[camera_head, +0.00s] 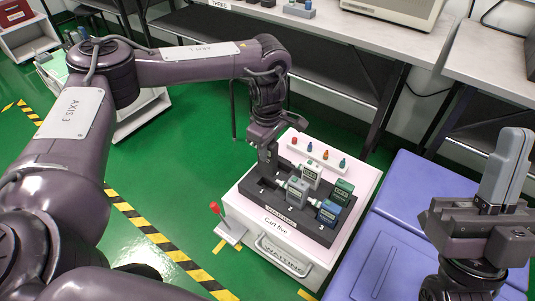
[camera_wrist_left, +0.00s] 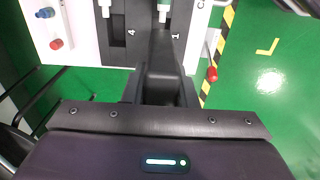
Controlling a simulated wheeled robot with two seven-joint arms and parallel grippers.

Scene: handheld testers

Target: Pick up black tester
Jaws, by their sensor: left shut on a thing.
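My left gripper (camera_head: 266,158) points down over the back left end of the black tray (camera_head: 320,236) on the cart. It is shut on a dark thing that matches the black tester, mostly hidden by the fingers. In the left wrist view the gripper (camera_wrist_left: 165,88) is dark against the tray, near the slot marked 1. I cannot tell whether the held thing touches the tray. My right gripper (camera_head: 490,215) is at the far right, pointing up, away from the cart. Its upright parts stand close together, and whether they are shut is unclear.
The tray also holds a grey tester (camera_head: 297,188), a green tester (camera_head: 341,192), a blue tester (camera_head: 328,212) and a pale green-grey tester (camera_head: 311,174). A white strip (camera_head: 318,154) with coloured pegs lies behind. A red-knobbed lever (camera_head: 226,225) stands left. A blue case (camera_head: 400,235) is right.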

